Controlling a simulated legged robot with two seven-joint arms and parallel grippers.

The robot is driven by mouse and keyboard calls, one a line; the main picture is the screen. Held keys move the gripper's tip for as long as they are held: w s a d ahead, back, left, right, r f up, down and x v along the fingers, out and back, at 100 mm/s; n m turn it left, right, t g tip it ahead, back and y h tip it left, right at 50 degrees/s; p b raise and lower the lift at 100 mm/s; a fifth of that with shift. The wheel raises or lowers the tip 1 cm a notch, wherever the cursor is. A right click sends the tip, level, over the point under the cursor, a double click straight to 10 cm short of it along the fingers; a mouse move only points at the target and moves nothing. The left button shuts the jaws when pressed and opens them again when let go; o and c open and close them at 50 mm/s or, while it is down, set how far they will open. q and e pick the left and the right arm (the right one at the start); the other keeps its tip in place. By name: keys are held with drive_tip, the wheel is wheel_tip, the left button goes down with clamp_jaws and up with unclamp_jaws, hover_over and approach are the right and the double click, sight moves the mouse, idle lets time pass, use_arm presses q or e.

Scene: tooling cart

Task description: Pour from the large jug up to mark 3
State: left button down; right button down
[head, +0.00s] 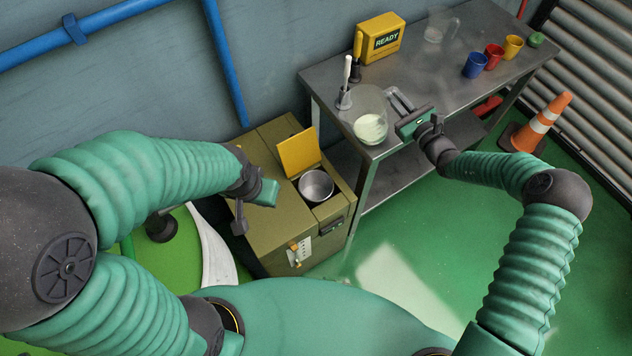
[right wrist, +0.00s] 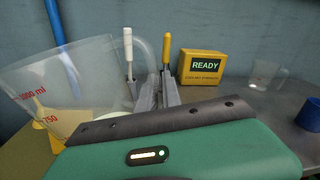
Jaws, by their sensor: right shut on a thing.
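The large jug (head: 366,104) is clear, with pale liquid low inside, near the bench's left front corner. In the right wrist view the jug (right wrist: 70,80) shows red marks, with 750 readable, and looks slanted. My right gripper (head: 399,99) is shut on the jug's handle; its grey fingers (right wrist: 158,92) show in the wrist view. I cannot tell whether the jug touches the bench. A round metal pot (head: 316,186) sits in the olive cabinet's top opening. My left gripper (head: 263,193) is beside the pot, to its left; its fingertips are unclear. I cannot make out mark 3.
The olive cabinet (head: 272,232) has a raised yellow flap (head: 299,152) and a small scale plate (head: 304,247). A yellow READY box (head: 379,39), small clear jug (head: 434,33), and blue (head: 475,65), red (head: 494,56) and yellow (head: 513,46) cups stand on the bench (head: 415,73). A cone (head: 541,121) stands right.

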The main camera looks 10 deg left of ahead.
sight(366, 87)
drive_tip(key=shift+s+a+r+n+p, duration=0.25)
drive_tip(key=shift+a+r+n+p, duration=0.1)
drive_tip(key=shift+r+n+p, duration=0.2)
drive_tip(key=shift+s+a+r+n+p, duration=0.3)
drive_tip(key=shift+r+n, duration=0.15)
drive_tip(key=shift+r, duration=0.15)
drive_tip(key=shift+s+a+r+n+p, duration=0.4)
drive_tip(key=shift+s+a+n+p, duration=0.2)
drive_tip(key=shift+a+n, duration=0.25)
drive_tip(key=r+n+p, duration=0.1)
drive_tip(key=s+a+r+n+p, duration=0.1)
drive_tip(key=n, duration=0.1)
drive_tip(key=shift+a, duration=0.3)
drive_tip(key=shift+s+a+r+n, duration=0.15)
drive_tip(key=shift+s+a+n, duration=0.45)
drive_tip(key=shift+n, duration=0.35)
drive_tip(key=shift+a+f+b, duration=0.2)
drive_tip(key=shift+b, duration=0.25)
drive_tip(key=shift+s+a+f+n, duration=0.1)
drive_tip(key=shift+s+a+n, duration=0.1)
drive_tip(key=shift+n, duration=0.2)
drive_tip(key=shift+s+a+f+n+h+b, duration=0.25)
drive_tip(key=shift+a+n+h+b, duration=0.15)
drive_tip(key=shift+b, duration=0.25)
drive_tip(key=shift+s+a+r+n, duration=0.2)
drive_tip(key=shift+s+a+n, duration=0.4)
drive_tip(key=shift+s+a, duration=0.4)
